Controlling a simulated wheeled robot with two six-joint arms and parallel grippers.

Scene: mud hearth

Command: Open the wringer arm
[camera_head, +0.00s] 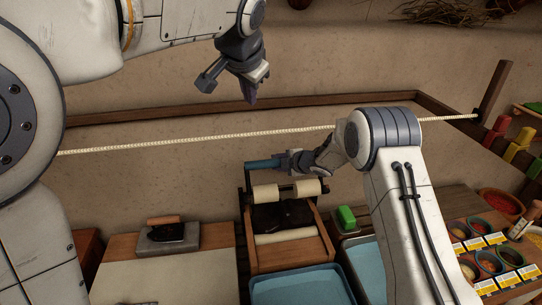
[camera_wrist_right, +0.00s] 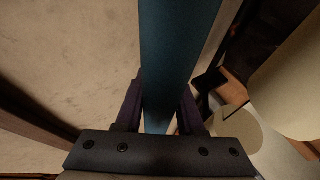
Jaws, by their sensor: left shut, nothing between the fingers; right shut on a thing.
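The wringer (camera_head: 296,245) is a wooden frame with pale rollers (camera_head: 287,191) at its top and a dark lump between the upper and lower rollers. Its arm (camera_head: 264,164) is a blue bar above the upper rollers. My right gripper (camera_head: 284,161) is shut on the blue bar; in the right wrist view the bar (camera_wrist_right: 178,60) runs up between the two fingers (camera_wrist_right: 160,105). One pale roller (camera_wrist_right: 290,90) shows at the right of that view. My left gripper (camera_head: 251,92) is shut and empty, up in the air before the wall, apart from the wringer.
A rope (camera_head: 200,140) stretches across the view behind the wringer. Blue basins (camera_head: 300,285) stand below and right of it, with a green block (camera_head: 346,217) nearby. A flat iron (camera_head: 167,230) sits on the left table. Spice bowls (camera_head: 485,262) fill the right.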

